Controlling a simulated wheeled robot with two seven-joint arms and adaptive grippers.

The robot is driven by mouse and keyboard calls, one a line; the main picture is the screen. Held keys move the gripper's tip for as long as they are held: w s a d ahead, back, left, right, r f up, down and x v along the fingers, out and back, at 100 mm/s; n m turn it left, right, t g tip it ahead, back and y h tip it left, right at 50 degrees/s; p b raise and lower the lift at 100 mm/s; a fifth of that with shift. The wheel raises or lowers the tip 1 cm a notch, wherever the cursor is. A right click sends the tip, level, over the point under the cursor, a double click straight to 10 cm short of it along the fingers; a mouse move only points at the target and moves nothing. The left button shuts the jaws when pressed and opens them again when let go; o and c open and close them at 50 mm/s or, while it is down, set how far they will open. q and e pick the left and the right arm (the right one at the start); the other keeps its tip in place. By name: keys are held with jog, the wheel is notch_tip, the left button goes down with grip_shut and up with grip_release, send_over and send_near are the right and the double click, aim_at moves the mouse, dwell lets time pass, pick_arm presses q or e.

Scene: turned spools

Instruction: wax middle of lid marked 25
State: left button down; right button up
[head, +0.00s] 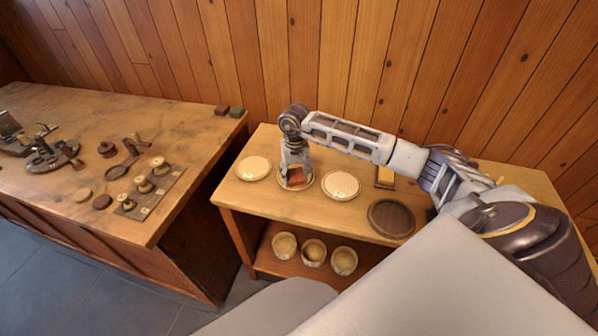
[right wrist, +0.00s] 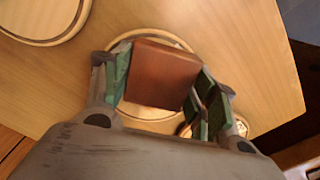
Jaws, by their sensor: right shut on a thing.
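Three pale round lids lie in a row on the small wooden table: a left lid (head: 253,168), a middle lid (head: 308,185) and a right lid (head: 341,186). Any marks on them are too small to read. My right gripper (head: 296,172) is over the middle lid, shut on a reddish-brown block (right wrist: 162,76). The block also shows in the head view (head: 295,181). In the right wrist view the block covers much of the middle lid (right wrist: 145,111); I cannot tell whether they touch. My left gripper is not in view.
A dark round dish (head: 391,218) and a small framed item (head: 385,177) are on the same table. Several wooden bowls (head: 314,252) stand on the shelf below. The left workbench (head: 190,130) holds spools, tools and two small blocks (head: 229,111).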

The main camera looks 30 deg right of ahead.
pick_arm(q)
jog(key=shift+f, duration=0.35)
pick_arm(e)
jog(key=shift+s+a+f, duration=0.2)
jog(key=shift+a+f, duration=0.05)
jog(key=shift+r, duration=0.1)
jog(key=shift+w+a+r+p, duration=0.15)
jog(key=shift+r+p, duration=0.35)
jog(key=shift+r, duration=0.6)
jog(key=shift+s+a+r+p, duration=0.1)
jog(key=shift+a+r+p, duration=0.3)
jog(key=shift+r, duration=0.7)
jog(key=shift+d+r+p, duration=0.2)
jog(key=shift+r+p, duration=0.3)
jog(key=shift+r, duration=0.3)
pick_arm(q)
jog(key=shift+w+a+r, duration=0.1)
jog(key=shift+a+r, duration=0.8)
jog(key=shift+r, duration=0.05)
pick_arm(e)
jog(key=shift+r, duration=0.25)
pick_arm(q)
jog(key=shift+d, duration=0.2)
pick_arm(e)
jog(key=shift+r, duration=0.1)
